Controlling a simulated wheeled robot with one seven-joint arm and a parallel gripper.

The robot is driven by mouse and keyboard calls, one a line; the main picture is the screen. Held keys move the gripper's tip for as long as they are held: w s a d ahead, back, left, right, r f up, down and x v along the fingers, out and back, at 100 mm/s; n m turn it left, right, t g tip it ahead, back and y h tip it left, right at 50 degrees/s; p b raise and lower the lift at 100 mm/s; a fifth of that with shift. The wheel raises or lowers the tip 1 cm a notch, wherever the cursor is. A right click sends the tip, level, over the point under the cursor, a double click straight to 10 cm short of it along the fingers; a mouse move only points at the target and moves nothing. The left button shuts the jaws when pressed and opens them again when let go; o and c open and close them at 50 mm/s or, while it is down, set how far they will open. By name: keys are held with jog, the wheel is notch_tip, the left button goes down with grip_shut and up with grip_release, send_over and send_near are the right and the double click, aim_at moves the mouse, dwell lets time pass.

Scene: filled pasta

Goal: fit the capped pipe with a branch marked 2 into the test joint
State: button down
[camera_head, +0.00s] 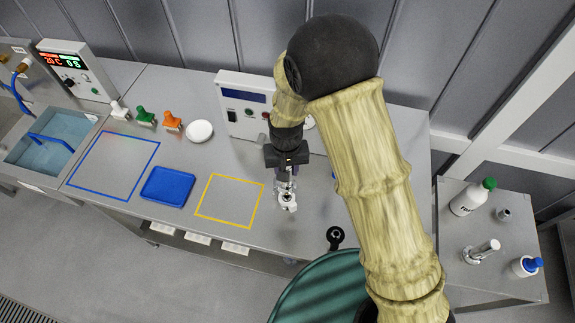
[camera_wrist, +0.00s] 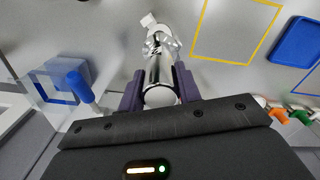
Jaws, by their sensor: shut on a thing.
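My gripper (camera_head: 286,172) points down over the steel table, just right of the yellow outlined square. In the wrist view its two dark fingers (camera_wrist: 159,90) are shut on a shiny metal pipe (camera_wrist: 160,72), whose rounded pale end faces the camera. Shiny metal fittings (camera_wrist: 163,42) with a small white end piece (camera_wrist: 148,20) show just beyond the pipe. In the head view metal parts (camera_head: 288,197) show directly below the fingers. I cannot tell where the held pipe ends and the test joint begins, or whether they are joined. No number is readable.
The yellow square (camera_head: 229,201) is empty. A blue tray (camera_head: 167,186) and a blue outlined square (camera_head: 113,165) lie further left. A box with a display (camera_head: 243,105) stands behind my gripper. A clear box (camera_wrist: 62,83) is beside it. A side table (camera_head: 490,285) holds bottles and metal parts.

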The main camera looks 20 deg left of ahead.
aim_at(287, 184)
jog(key=shift+s, duration=0.1)
jog(key=shift+f+b, duration=2.1)
jog(key=shift+f, duration=0.8)
jog(key=shift+d, duration=0.1)
jog(key=shift+f+b, duration=0.8)
jog(key=shift+f, duration=0.4)
dwell(0.9)
jog(key=c, duration=0.7)
grip_release()
jog(key=shift+o, duration=0.2)
jog(key=shift+r, duration=0.1)
jog(key=shift+r+p, duration=2.55)
jog(key=shift+r, duration=0.9)
